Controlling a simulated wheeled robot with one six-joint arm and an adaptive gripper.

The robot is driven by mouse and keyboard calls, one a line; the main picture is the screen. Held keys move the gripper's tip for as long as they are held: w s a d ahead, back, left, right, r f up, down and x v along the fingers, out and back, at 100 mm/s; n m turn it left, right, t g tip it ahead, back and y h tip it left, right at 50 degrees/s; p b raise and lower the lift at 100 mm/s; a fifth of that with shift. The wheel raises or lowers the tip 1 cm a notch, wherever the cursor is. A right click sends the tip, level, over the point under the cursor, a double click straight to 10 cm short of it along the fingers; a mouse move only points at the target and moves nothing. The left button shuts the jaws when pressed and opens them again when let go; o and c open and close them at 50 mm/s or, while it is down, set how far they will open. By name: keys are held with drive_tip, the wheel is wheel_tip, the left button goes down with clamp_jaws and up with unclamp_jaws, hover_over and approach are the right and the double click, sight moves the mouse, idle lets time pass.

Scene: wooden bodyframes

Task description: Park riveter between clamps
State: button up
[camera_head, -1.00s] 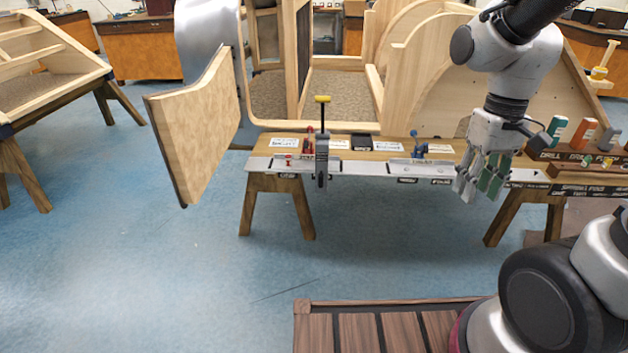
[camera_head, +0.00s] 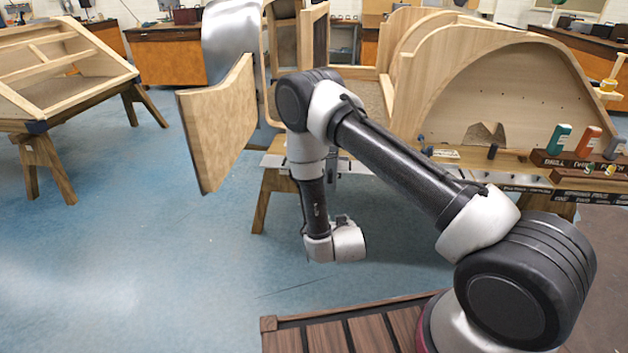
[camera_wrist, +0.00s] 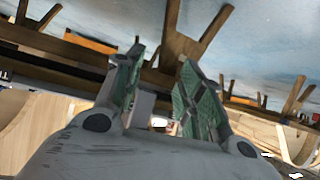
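In the wrist view the two green-padded fingers of my gripper (camera_wrist: 162,68) stand apart. A small pale block (camera_wrist: 143,106) shows between them near the left finger; I cannot tell what it is, and it does not fill the gap. In the head view my arm hides the gripper and much of the workbench (camera_head: 272,162). I cannot make out the riveter or a full pair of clamps. A bit of a blue tool, perhaps a clamp (camera_head: 421,140), shows just past the forearm.
A curved wooden panel (camera_head: 222,125) juts out left of the bench. Large wooden bodyframes (camera_head: 500,90) stand behind it. Open blue floor (camera_head: 130,250) lies to the left.

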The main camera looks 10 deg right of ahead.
sight(330, 175)
drive_tip(key=w+a+r+t, duration=0.1)
drive_tip(key=w+r+t, duration=0.15)
drive_tip(key=r, duration=0.35)
drive_tip(key=w+r+t, duration=0.1)
drive_tip(key=r+t, duration=0.3)
drive_tip(key=r, duration=0.2)
drive_tip(key=w, duration=0.7)
drive_tip(key=shift+w+d+r, duration=0.1)
drive_tip(key=shift+w+d, duration=0.15)
drive_tip(key=shift+w, duration=0.15)
clamp_jaws()
